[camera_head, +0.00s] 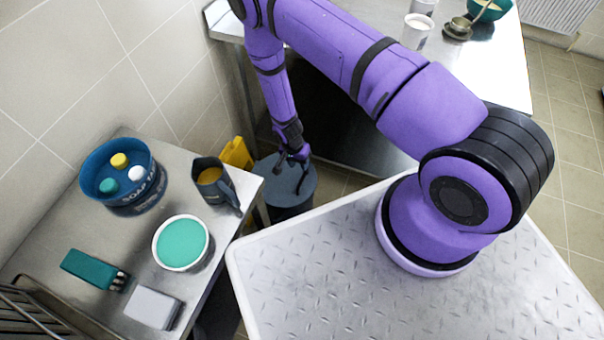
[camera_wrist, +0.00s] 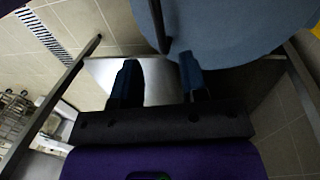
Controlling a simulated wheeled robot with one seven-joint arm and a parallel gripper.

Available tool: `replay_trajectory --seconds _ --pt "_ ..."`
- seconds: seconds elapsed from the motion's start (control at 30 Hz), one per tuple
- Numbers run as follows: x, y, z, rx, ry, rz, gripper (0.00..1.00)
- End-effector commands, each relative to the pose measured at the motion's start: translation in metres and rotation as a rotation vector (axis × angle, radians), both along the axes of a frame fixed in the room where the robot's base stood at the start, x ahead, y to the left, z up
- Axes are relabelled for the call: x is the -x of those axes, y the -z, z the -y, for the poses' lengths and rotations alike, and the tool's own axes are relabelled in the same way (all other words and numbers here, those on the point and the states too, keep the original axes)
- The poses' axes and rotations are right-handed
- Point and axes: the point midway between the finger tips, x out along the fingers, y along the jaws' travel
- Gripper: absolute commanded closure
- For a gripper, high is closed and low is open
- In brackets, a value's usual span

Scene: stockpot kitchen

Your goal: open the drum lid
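The drum (camera_head: 290,205) is a blue-grey round container on the floor between the left table and my base. Its lid (camera_head: 272,178) looks flat and closed. The lid (camera_wrist: 240,30) fills the upper right of the wrist view. A dark upright bar (camera_wrist: 160,24), possibly the lid's handle, shows at the lid's left side. My gripper (camera_head: 298,168) points down over the drum. In the wrist view my gripper (camera_wrist: 160,76) has two separated fingers with nothing between them. The bar appears beyond the fingertips, in line with the gap; I cannot tell its distance.
A steel table (camera_head: 60,225) at left holds a blue tub (camera_head: 140,200), a jug (camera_head: 212,185), a teal-filled bowl (camera_head: 182,243) and a brush (camera_head: 92,270). A yellow object (camera_head: 237,153) is close to the drum's left. Another steel table (camera_head: 480,70) stands behind.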

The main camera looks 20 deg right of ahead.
Motion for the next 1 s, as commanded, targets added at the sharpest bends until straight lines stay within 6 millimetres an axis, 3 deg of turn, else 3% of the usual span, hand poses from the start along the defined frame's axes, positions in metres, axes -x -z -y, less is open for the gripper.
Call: replay_trajectory --seconds 0.2,0.4,0.87,1.0 --pt "0.006 0.038 0.006 0.001 0.0 -0.002 0.6" --pt "0.009 0.061 0.009 0.0 -0.001 -0.002 0.6" --pt "0.01 0.07 0.01 0.0 -0.001 0.0 0.6" --pt "0.01 0.07 0.01 0.0 -0.001 0.0 0.92"
